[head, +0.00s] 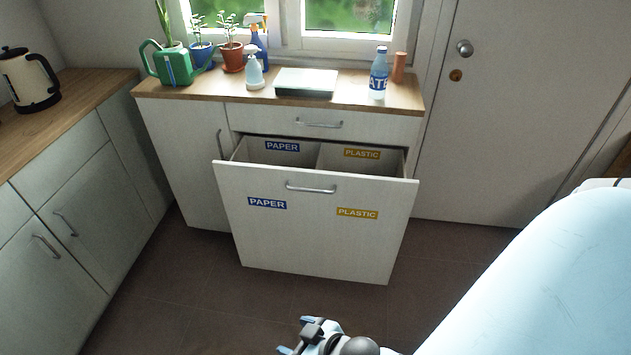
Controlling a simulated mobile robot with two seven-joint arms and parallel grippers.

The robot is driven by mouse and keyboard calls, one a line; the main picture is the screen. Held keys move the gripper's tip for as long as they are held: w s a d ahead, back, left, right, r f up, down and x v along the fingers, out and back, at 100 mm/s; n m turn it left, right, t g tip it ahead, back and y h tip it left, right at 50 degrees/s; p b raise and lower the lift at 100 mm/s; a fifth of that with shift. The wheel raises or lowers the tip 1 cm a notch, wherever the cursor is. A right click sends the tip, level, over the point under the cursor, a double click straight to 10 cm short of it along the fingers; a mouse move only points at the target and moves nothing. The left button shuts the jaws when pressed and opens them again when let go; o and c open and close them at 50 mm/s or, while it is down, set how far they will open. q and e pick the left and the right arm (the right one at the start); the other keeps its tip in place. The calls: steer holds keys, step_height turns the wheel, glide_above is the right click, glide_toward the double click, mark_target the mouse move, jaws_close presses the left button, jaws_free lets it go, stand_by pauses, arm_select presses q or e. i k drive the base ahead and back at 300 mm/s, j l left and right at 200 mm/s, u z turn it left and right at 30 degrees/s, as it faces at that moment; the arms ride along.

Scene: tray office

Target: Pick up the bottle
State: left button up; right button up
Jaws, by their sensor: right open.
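A clear plastic water bottle (379,74) with a blue and white label stands upright on the wooden counter near its right end. My right gripper (290,336) shows at the bottom edge, low over the floor, open and well apart from the bottle. Only part of it is in the picture. My left gripper is not in view.
Below the counter a drawer (318,229) is pulled out, with PAPER and PLASTIC compartments. On the counter are a brown cylinder (399,67), a grey-green flat box (306,83), spray bottles (254,72), plants and a green watering can (172,66). A door (530,120) is right.

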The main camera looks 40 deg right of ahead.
mark_target(380, 69)
steer(key=z, duration=1.65)
steer(key=u, duration=0.4)
steer(key=i+l+u, duration=0.15)
steer(key=l+u, duration=0.35)
steer(key=i+l+u, duration=0.1)
steer(key=l+u, duration=0.2)
steer(key=u, duration=0.2)
